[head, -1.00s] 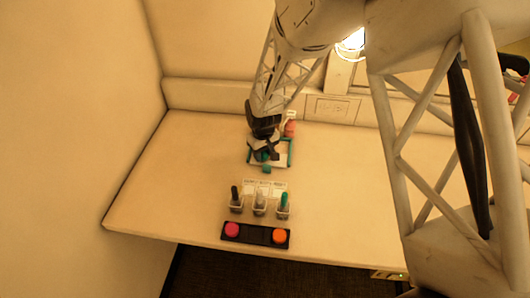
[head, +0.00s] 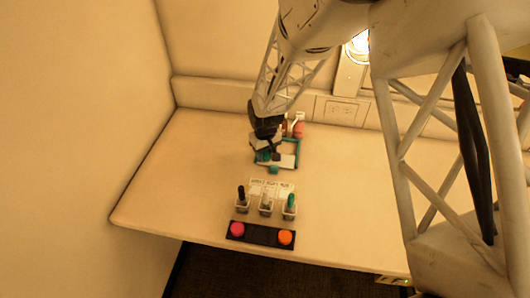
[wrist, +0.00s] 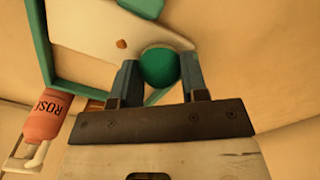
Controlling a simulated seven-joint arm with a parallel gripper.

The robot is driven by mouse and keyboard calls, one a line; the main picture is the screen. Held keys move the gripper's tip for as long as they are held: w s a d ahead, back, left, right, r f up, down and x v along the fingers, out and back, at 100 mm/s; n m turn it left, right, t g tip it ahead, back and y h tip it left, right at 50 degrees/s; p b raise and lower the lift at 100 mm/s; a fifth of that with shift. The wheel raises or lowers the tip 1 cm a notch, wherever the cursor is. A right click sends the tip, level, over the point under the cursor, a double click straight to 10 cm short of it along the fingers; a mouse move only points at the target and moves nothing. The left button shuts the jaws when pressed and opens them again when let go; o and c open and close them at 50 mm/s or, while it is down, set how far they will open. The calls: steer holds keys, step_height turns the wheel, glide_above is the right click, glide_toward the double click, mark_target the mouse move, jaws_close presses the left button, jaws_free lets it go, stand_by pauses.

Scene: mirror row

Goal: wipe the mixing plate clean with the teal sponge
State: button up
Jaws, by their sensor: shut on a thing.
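The mixing plate (head: 287,160) is white and sits in a teal frame at the back of the table. Its pale surface also shows in the wrist view (wrist: 90,28), with a small brown spot on it. My gripper (head: 268,156) is low over the plate's left part. In the wrist view my gripper (wrist: 158,75) is shut on the rounded green top of the teal sponge (wrist: 159,67). The sponge's underside is hidden, so I cannot tell whether it touches the plate.
A pink bottle labelled "ROSE" (wrist: 45,118) stands just behind the plate. In front are several small cups (head: 266,206) holding upright tools, pale cards (head: 271,188), and a black strip (head: 262,236) with pink and orange discs. The table (head: 180,170) is clear to left and right.

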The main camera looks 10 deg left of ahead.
mark_target(287, 161)
steer(key=shift+s+d, duration=0.1)
steer(key=shift+d, duration=1.3)
steer(key=shift+d, duration=0.1)
steer(key=shift+d+r, duration=0.1)
steer(key=shift+d, duration=1.1)
steer(key=shift+d, duration=0.1)
steer(key=shift+d, duration=1.25)
steer(key=shift+a, duration=0.1)
steer(key=shift+a+f, duration=0.25)
steer(key=shift+a, duration=1)
